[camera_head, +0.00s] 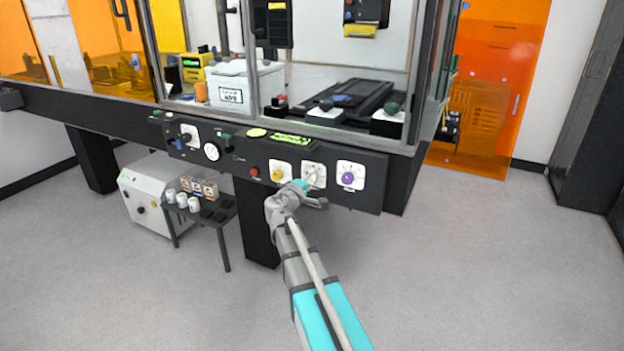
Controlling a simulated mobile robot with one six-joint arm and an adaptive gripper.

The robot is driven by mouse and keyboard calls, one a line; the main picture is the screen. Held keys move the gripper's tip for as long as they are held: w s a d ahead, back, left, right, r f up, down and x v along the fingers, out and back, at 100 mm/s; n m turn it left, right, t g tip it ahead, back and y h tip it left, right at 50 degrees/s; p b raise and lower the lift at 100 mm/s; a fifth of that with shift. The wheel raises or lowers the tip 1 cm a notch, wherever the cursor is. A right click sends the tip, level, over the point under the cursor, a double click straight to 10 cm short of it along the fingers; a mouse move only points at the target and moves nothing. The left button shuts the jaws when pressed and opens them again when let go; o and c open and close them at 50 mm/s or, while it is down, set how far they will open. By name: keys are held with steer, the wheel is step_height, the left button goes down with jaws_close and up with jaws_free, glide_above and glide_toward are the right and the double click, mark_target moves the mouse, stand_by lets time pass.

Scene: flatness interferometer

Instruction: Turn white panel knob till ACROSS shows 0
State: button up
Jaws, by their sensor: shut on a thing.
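The dark control panel (235,160) runs along the front edge of the bench. The white knob (312,174) sits on a pale square plate, between the yellow knob (277,172) and the purple knob (349,178). My gripper (309,184) is at the white knob and appears shut on it. My gripper and wrist cover part of the knob and its plate, so its pointer cannot be made out. A green lit display (293,139) is above the knobs. Its text is too small to read, so the ACROSS value cannot be told.
A red button (254,171) and a round white dial (211,151) are further left on the panel. A low side table (213,212) and a white cabinet (146,205) stand below at left. Floor (470,270) at right is clear.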

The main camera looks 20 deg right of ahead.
steer(key=shift+a, duration=0.15)
stand_by(0.3)
steer(key=o, duration=1.2)
steer(key=shift+c, duration=0.2)
steer(key=v, duration=0.7)
steer(key=shift+s+a, duration=0.15)
steer(key=shift+s, duration=0.05)
